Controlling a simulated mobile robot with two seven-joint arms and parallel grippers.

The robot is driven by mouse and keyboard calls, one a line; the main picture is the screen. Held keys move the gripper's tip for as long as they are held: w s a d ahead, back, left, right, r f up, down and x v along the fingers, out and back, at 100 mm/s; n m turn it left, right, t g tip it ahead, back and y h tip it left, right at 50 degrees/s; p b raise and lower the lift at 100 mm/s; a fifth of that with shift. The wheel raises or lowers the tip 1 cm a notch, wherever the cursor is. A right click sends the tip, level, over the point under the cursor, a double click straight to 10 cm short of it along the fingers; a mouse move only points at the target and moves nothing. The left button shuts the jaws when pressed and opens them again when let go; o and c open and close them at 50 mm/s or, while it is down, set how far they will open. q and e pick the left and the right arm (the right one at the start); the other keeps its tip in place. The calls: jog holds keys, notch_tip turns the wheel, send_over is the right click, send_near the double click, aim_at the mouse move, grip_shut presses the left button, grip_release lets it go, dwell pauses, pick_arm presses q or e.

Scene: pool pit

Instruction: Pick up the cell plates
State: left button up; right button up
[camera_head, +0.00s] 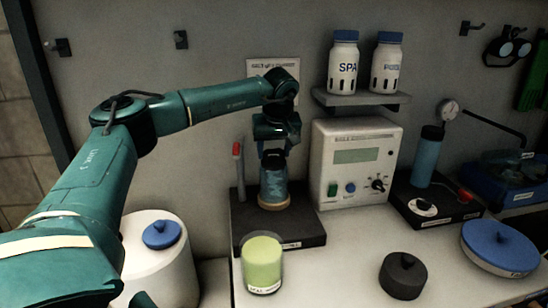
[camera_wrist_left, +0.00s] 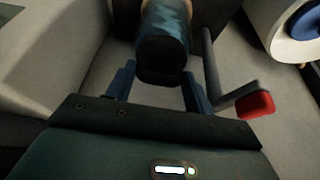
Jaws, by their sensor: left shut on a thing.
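A blue cylinder (camera_head: 273,184) with a dark top and a tan ring at its foot stands upright over a black base (camera_head: 310,232). I cannot read any mark that names it as the cell plates. My left gripper (camera_head: 272,162) points down from above and is shut on its upper part. In the left wrist view the blue fingers (camera_wrist_left: 158,90) are on either side of the cylinder's dark round end (camera_wrist_left: 161,62). I cannot tell whether the cylinder touches the base. My right gripper is not in view.
A rod with a red handle (camera_head: 237,150) stands close left of the cylinder. A green jar (camera_head: 262,265) stands in front, a white control box (camera_head: 355,160) to the right. A black lidded pot (camera_head: 403,275) and a blue-lidded tub (camera_head: 499,247) sit farther right. Clear counter lies between jar and pot.

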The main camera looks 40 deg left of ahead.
aim_at(274, 162)
pick_arm(q)
notch_tip(274, 162, up, 17)
jog(key=shift+f+p, duration=0.15)
jog(key=shift+p, duration=0.25)
